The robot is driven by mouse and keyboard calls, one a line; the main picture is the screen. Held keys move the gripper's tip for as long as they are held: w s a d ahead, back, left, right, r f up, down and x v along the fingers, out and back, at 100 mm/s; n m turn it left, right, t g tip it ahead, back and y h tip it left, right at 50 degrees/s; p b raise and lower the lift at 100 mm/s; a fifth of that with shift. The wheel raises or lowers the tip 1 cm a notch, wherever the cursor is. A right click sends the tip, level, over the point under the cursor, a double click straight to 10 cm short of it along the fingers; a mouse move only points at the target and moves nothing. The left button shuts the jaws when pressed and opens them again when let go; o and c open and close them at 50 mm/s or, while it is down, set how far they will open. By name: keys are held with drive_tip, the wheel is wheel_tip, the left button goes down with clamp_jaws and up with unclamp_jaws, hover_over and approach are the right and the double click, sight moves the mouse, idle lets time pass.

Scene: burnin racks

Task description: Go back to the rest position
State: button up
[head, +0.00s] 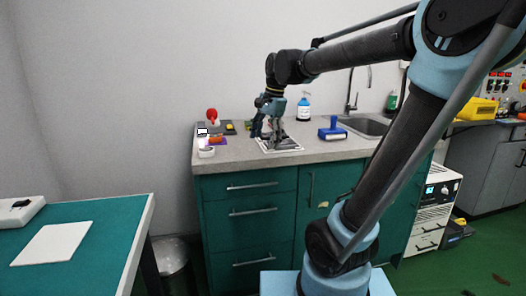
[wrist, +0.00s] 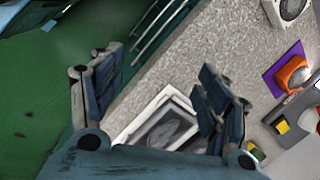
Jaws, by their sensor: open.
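My gripper (head: 268,120) hangs low over the grey speckled counter (head: 235,158), at the end of my raised and bent arm. In the wrist view my gripper (wrist: 163,70) has its two dark blue fingers spread wide apart, with nothing held between them. A white-framed flat piece with a dark grey middle (wrist: 165,128) lies on the counter below the fingers. It also shows in the head view (head: 280,146), partly hidden by my gripper. I cannot tell whether the fingers touch it.
A blue item (head: 332,133) and a pump bottle (head: 304,108) stand right of my gripper, before the sink (head: 365,126). Red and orange items (head: 212,116) stand left. A green table (head: 105,215) is at front left.

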drive_tip(key=s+d+f+n+t+h, duration=0.1)
drive_tip(key=s+d+f+n+h, duration=0.1)
drive_tip(key=s+d+f+n, duration=0.7)
drive_tip(key=s+d+f, duration=0.8)
drive_tip(key=d+f, duration=0.1)
drive_tip(key=f, duration=0.2)
drive_tip(key=shift+s+d+f+n, duration=0.2)
drive_tip(key=shift+f+n, duration=0.1)
drive_tip(key=shift+f, duration=0.1)
drive_tip(key=shift+w+f, duration=0.2)
drive_tip(key=shift+w, duration=0.25)
